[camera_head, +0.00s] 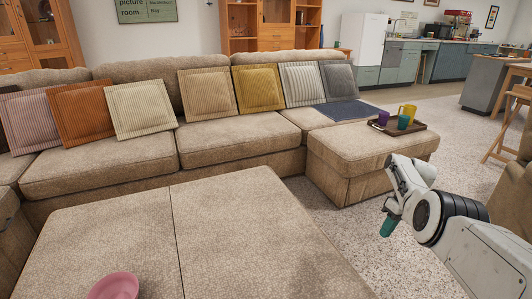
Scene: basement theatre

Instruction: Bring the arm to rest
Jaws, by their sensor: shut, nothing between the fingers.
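My arm reaches in from the lower right corner, white with a dark ring at the wrist. My gripper (389,225) hangs at its end with its teal tip pointing down. It is shut and holds nothing. It is in the air, in front of the sofa's ottoman section in the picture, over the speckled floor, and appears to touch nothing.
A brown tray (414,133) with purple, teal and yellow cups sits on the ottoman section (350,150). A pink bowl (114,287) rests on the large beige ottoman (230,225) in front. The sofa (100,155) holds several cushions. Speckled floor (470,150) lies open at right, near a wooden stool (510,115).

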